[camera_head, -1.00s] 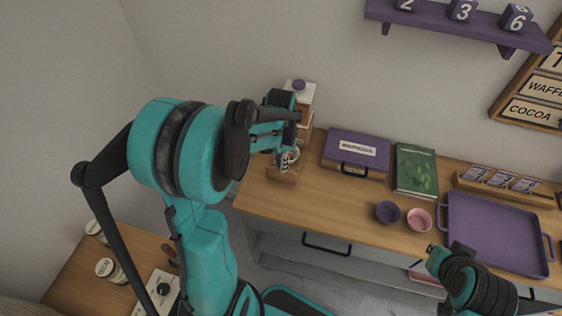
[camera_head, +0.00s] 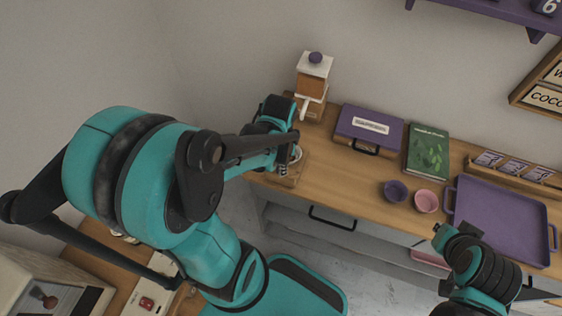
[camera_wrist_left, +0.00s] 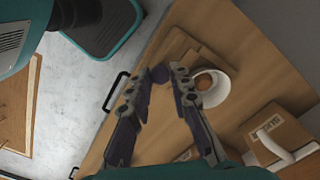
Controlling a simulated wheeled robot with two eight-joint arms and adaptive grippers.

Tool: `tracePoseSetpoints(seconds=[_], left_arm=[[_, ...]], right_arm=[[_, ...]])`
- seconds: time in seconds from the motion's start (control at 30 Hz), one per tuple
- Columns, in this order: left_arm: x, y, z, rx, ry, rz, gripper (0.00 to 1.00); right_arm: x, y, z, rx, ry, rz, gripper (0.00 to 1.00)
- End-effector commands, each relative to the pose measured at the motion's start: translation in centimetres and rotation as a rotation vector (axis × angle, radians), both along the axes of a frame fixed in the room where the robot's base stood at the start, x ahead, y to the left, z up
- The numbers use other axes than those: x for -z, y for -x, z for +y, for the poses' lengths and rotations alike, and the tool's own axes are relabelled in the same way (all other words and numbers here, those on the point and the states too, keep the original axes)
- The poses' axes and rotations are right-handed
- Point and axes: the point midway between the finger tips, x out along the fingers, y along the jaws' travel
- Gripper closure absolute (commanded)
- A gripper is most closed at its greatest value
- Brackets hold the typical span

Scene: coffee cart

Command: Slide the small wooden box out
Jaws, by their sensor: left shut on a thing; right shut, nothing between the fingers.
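A small wooden box (camera_head: 291,179) stands near the counter's front left edge, partly hidden by my left gripper. The wrist view shows its flat wooden top (camera_wrist_left: 182,48) beside a white bowl (camera_wrist_left: 217,92) with something brown in it. My left gripper (camera_wrist_left: 159,82) is shut on a dark purple round knob (camera_wrist_left: 160,73) at the box's side facing the counter front. How far the wooden part stands out is hard to tell. My right gripper (camera_head: 441,238) is shut and empty in front of the counter, below the pink bowl.
A wooden dispenser with a white top (camera_head: 314,68) stands behind. A purple case (camera_head: 368,128), green book (camera_head: 428,152), purple bowl (camera_head: 395,191), pink bowl (camera_head: 426,201) and purple tray (camera_head: 503,215) lie to the right. A drawer handle (camera_head: 331,218) juts from the counter front.

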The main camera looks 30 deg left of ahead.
Motion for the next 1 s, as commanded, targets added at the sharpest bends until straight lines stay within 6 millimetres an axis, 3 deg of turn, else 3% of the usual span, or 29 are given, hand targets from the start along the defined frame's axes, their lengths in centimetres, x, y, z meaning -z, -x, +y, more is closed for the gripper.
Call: tracePoseSetpoints(seconds=[0.03, 0.1, 0.53, 1.0], left_arm=[[0.1, 0.4, -0.1, 0.0, 0.002, 0.01, 0.75], [0.1, 0.4, -0.1, 0.0, 0.002, 0.01, 0.59], [-0.7, 0.2, -0.1, 0.0, 0.001, 0.006, 0.59], [-8.9, 0.4, -0.1, 0.0, 0.002, 0.006, 0.59]], right_arm=[[0.0, 0.0, 0.0, 0.0, 0.0, 0.0, 1.0], [0.0, 0.0, 0.0, 0.0, 0.0, 0.0, 1.0], [0.0, 0.0, 0.0, 0.0, 0.0, 0.0, 1.0], [0.0, 0.0, 0.0, 0.0, 0.0, 0.0, 1.0]])
